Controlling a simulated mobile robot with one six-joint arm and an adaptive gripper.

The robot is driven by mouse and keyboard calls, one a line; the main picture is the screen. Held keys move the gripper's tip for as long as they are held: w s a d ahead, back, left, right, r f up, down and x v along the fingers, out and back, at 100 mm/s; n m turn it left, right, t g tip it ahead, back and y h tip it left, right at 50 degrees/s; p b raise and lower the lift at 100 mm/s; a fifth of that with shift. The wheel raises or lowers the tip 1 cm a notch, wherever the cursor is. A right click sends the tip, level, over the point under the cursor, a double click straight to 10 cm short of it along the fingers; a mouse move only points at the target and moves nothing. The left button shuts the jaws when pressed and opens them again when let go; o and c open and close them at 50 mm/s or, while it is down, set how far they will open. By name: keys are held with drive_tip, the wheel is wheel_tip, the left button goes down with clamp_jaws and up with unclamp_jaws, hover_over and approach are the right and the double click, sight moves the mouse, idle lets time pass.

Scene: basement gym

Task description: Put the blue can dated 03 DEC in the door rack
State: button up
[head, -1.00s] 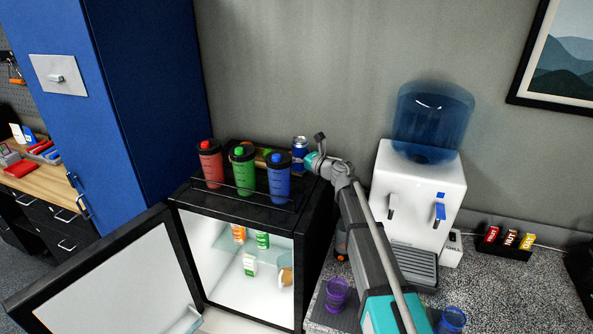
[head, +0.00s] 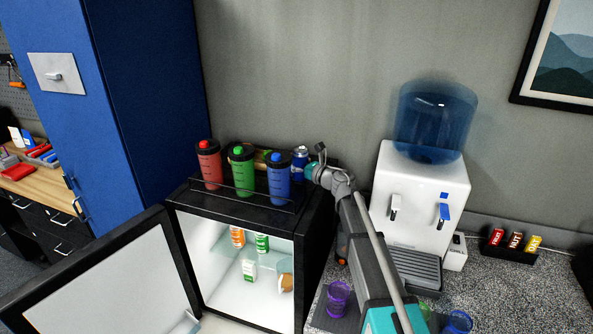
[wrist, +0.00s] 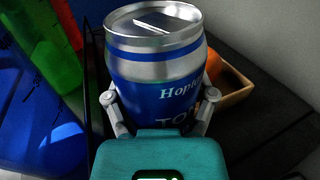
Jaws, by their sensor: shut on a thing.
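A blue and silver can (head: 299,163) is above the black fridge top, behind and right of the blue bottle. In the wrist view the can (wrist: 155,75) stands upright between the two fingers of my gripper (wrist: 160,115), which is shut on it. Its label shows "Hop..." and part of "TO..."; no date is readable. In the head view my gripper (head: 312,172) reaches it from the right. The fridge door (head: 115,285) is swung open to the lower left. Its rack is not clearly visible; a clear edge shows at the bottom of the frame.
Red (head: 209,165), green (head: 242,172) and blue (head: 279,180) bottles stand behind a rail on the fridge top. A wooden box (wrist: 228,80) is behind the can. Cartons (head: 237,237) stand inside the lit fridge. A water dispenser (head: 425,200) stands right.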

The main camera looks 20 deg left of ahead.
drive_tip(key=shift+f, duration=0.45)
drive_tip(key=o, duration=1.2)
drive_tip(key=shift+o, duration=0.2)
drive_tip(key=shift+r, duration=0.15)
drive_tip(key=shift+s+d, duration=0.1)
drive_tip(key=shift+d, duration=0.05)
drive_tip(key=v, duration=1.1)
drive_tip(key=shift+d, duration=0.35)
drive_tip(key=shift+s, duration=0.15)
